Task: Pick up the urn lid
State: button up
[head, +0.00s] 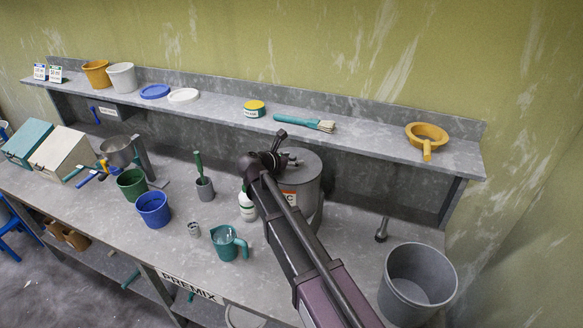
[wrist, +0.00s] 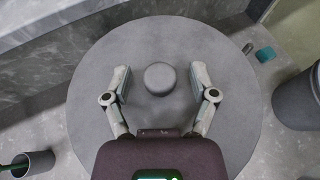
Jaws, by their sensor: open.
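The urn lid (wrist: 162,130) is a grey disc with a round knob (wrist: 160,78) at its middle, and it fills most of the wrist view. It lies on top of the grey urn (head: 312,188), and part of the lid (head: 304,160) shows in the head view beside my gripper. My gripper (wrist: 160,84) is open above the lid, with one finger on each side of the knob and a gap at both sides. The fingers look apart from the knob. In the head view my arm hides the left part of the urn and lid.
A teal jug (head: 229,245) and a white bottle (head: 248,208) stand left of the urn. A large grey bucket (head: 417,282) stands at the right. The shelf (head: 360,137) runs behind and above, holding a brush (head: 305,123) and a yellow funnel (head: 427,137).

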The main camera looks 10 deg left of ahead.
aim_at(292, 156)
dwell(0.4)
grip_shut()
jog(key=shift+r, duration=0.15)
notch_tip(292, 156, up, 3)
jog(key=p, duration=0.3)
jog(key=s+a+r+p, duration=0.1)
jog(key=s+a, duration=0.1)
jog(key=s, duration=0.5)
jog(key=s+a+p, duration=0.1)
jog(key=s+a, duration=0.1)
jog(key=s, duration=0.6)
jog(key=shift+s+r, duration=0.3)
jog(key=shift+r, duration=0.05)
